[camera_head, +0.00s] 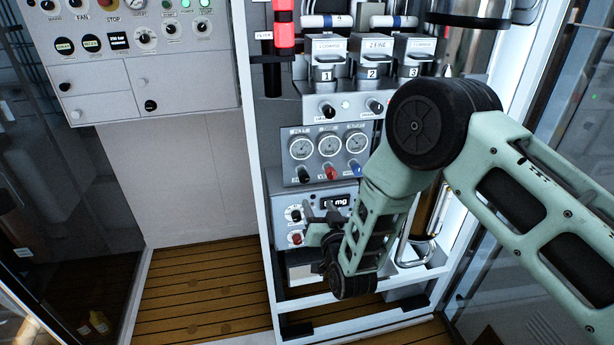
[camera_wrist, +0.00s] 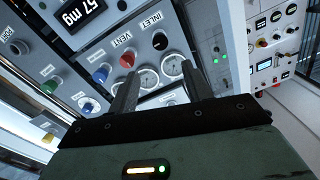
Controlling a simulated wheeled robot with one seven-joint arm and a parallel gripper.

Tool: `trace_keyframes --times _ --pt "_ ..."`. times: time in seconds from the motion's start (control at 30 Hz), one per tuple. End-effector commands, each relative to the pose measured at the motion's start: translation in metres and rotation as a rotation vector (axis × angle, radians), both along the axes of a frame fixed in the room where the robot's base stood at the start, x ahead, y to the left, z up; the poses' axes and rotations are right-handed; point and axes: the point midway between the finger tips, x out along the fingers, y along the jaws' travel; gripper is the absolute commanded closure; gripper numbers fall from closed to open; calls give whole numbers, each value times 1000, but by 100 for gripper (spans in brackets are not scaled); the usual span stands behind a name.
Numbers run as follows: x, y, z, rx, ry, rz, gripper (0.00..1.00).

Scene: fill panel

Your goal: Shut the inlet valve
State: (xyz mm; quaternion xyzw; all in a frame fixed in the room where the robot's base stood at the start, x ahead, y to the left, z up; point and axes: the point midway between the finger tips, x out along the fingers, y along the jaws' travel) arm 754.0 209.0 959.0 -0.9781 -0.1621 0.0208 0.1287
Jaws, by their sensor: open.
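The inlet valve is a black knob under the label INLET in the wrist view (camera_wrist: 160,41), on the grey gauge panel; it also shows in the head view (camera_head: 303,174) at the panel's lower left. Beside it are a red vent knob (camera_wrist: 127,60) and a blue knob (camera_wrist: 102,72). My gripper (camera_wrist: 159,72) is open and empty, its two fingers apart in front of the panel. The inlet knob shows beyond the fingertips, not between them. In the head view my wrist hangs low before the panel and partly hides the lower box.
Round gauges (camera_head: 328,144) sit just above the knobs. A box with a mg display (camera_head: 337,202) and small knobs is below. Canisters numbered 1, 2 and 3 (camera_head: 372,60) stand above. A white rack post (camera_head: 258,200) is at the left. A control cabinet (camera_head: 140,60) hangs further left.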

Motion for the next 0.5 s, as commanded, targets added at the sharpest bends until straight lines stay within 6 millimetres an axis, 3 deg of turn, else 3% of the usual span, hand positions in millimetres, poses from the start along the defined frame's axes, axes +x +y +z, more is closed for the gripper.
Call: trace_keyframes --times 0.2,0.5 --pt "45 15 3 1 -2 -1 51" --pt "95 32 2 -1 -1 1 51"
